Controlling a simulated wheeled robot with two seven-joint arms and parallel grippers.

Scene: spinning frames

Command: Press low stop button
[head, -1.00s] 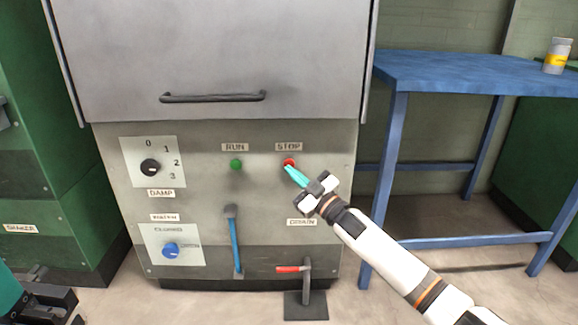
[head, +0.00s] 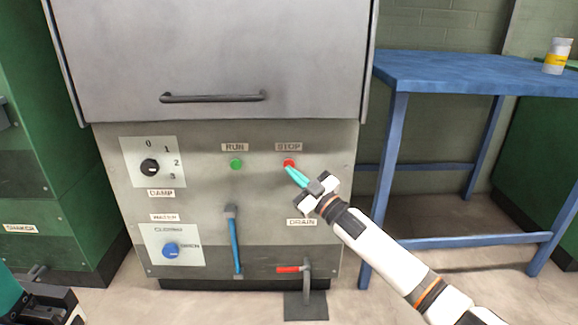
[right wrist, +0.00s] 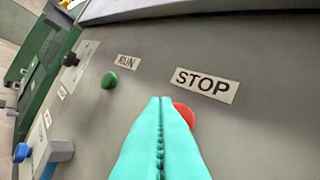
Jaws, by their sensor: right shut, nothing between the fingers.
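The red stop button (head: 289,162) sits on the grey machine panel (head: 262,190), under the STOP label (head: 288,147). My right gripper (head: 290,171) is shut and empty, its teal fingertips at the lower edge of the button in the head view. In the right wrist view the shut fingers (right wrist: 161,102) cover the left part of the red button (right wrist: 185,114). I cannot tell whether the tips touch it. My left gripper (head: 50,305) shows only partly at the lower left corner; its fingertips are not clear.
A green run button (head: 236,164) is left of the stop button. A black damp knob (head: 150,167), a blue water knob (head: 171,250), a blue-handled lever (head: 235,245) and a red-handled drain lever (head: 289,269) are also on the machine. A blue table (head: 470,75) stands at the right.

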